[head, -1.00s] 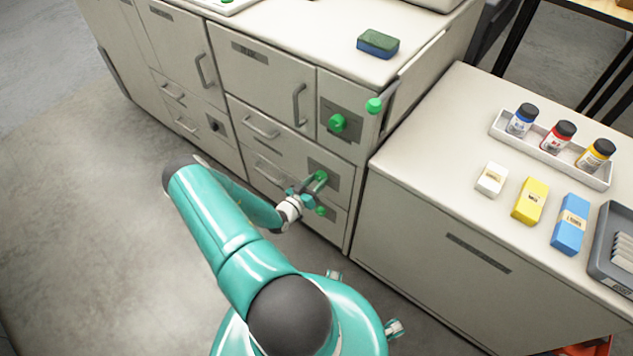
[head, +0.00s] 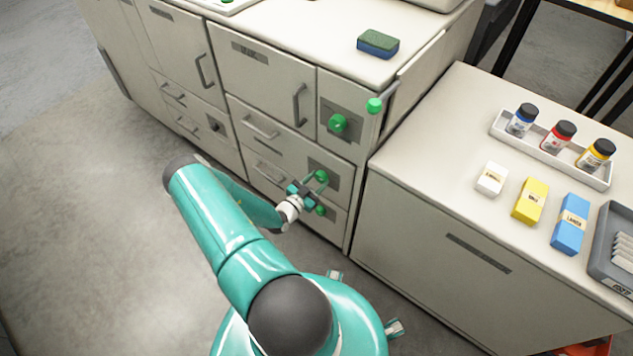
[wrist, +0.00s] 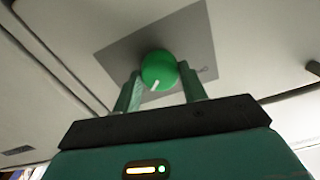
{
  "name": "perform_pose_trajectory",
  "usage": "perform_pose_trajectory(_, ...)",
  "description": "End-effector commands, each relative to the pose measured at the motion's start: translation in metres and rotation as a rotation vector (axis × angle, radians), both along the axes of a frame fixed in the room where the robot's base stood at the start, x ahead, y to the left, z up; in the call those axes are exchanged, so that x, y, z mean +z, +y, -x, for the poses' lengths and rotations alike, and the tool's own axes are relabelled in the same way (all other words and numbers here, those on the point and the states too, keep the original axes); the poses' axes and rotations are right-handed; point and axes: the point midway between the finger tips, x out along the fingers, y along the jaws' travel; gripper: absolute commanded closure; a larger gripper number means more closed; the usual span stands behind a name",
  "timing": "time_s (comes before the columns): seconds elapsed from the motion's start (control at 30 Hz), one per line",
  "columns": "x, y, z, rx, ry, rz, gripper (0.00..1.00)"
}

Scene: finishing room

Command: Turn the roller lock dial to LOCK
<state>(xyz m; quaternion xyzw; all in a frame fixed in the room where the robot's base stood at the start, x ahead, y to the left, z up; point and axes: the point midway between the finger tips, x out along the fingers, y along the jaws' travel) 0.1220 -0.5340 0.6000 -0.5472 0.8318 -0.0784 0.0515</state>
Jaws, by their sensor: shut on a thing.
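The green round dial (wrist: 159,70) sits on a grey plate (wrist: 118,50) on the cabinet front. Its white pointer mark faces the lower left of the dial's face in the wrist view. My gripper (wrist: 162,84) is shut on the dial, one finger on each side. In the head view my gripper (head: 317,187) reaches the lower drawer front, with a green knob (head: 321,176) at its fingers. Another small green piece (head: 320,210) shows just below; I cannot tell what it is. Lettering on the plate is too small and blurred to read.
Another green knob (head: 338,123) is on the panel above, with a green-tipped lever (head: 374,106) at the cabinet corner. A sponge (head: 378,44) lies on the cabinet top. The right counter (head: 430,165) holds a bottle tray (head: 498,131) and several small blocks.

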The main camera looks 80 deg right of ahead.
Motion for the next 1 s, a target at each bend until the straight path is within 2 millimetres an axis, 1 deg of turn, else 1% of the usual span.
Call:
perform_pose_trajectory(0.3, 0.0, 0.0, -0.001, 0.0, -0.004, 0.002, 0.81)
perform_pose_trajectory(0.33, 0.0, 0.0, -0.001, 0.0, -0.004, 0.002, 0.54)
perform_pose_trajectory(0.37, 0.0, 0.0, -0.001, 0.0, -0.004, 0.002, 0.48)
perform_pose_trajectory(0.4, 0.0, 0.0, -0.001, 0.0, -0.004, 0.002, 0.41)
perform_pose_trajectory(0.43, 0.0, 0.0, -0.001, 0.0, -0.004, 0.002, 0.37)
perform_pose_trajectory(0.77, 0.0, 0.002, -0.001, 0.0, -0.002, 0.001, 0.37)
perform_pose_trajectory(0.87, 0.0, 0.01, -0.005, 0.0, -0.002, 0.0, 0.37)
perform_pose_trajectory(1.0, 0.0, 0.032, -0.015, 0.002, -0.002, -0.001, 0.37)
